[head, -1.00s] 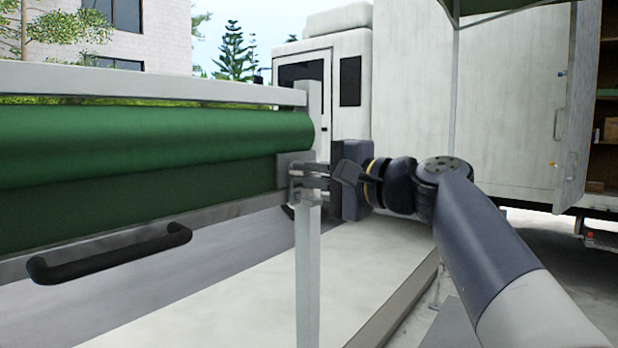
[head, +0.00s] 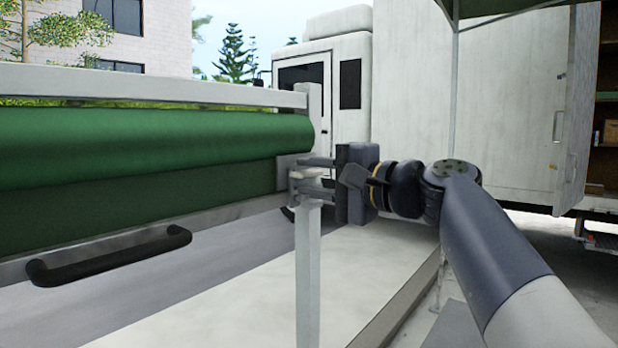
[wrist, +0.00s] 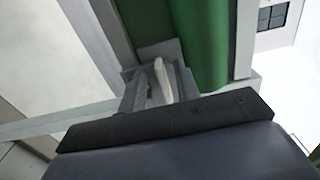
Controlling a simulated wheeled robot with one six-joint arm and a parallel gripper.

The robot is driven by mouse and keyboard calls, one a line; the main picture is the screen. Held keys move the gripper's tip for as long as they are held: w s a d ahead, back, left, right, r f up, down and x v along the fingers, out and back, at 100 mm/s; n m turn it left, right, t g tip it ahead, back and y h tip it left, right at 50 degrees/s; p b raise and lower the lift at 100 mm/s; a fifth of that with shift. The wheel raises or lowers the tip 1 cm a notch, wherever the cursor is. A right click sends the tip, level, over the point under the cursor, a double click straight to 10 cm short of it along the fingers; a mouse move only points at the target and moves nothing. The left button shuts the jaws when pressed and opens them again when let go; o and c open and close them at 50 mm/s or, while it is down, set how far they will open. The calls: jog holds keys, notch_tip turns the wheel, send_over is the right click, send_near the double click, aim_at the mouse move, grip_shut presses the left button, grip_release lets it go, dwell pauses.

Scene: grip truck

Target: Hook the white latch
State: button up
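The white latch (wrist: 162,78) shows in the wrist view as a small pale piece against the grey bracket at the end of the green roll. In the head view the latch (head: 308,173) sits at the top of the white post and is small and partly hidden by the fingers. My gripper (head: 312,176) reaches in from the right. Its two fingers stand apart, one above and one below the latch. The fingers are open, and in the wrist view the gripper (wrist: 158,88) has the pale piece between or beside them; contact cannot be told.
The white post (head: 308,270) stands below the latch. The green roll (head: 150,140) and its frame with a black handle (head: 110,255) fill the left. A white truck (head: 480,110) stands behind. Pale floor lies below, and open ground lies to the right of my arm.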

jog(key=v, duration=1)
jog(key=shift+b, duration=0.35)
jog(key=shift+a, duration=0.1)
jog(key=p+x, duration=0.1)
jog(key=x, duration=0.9)
jog(key=shift+w+a, duration=0.3)
jog(key=shift+s+d, duration=0.1)
jog(key=shift+d, duration=0.05)
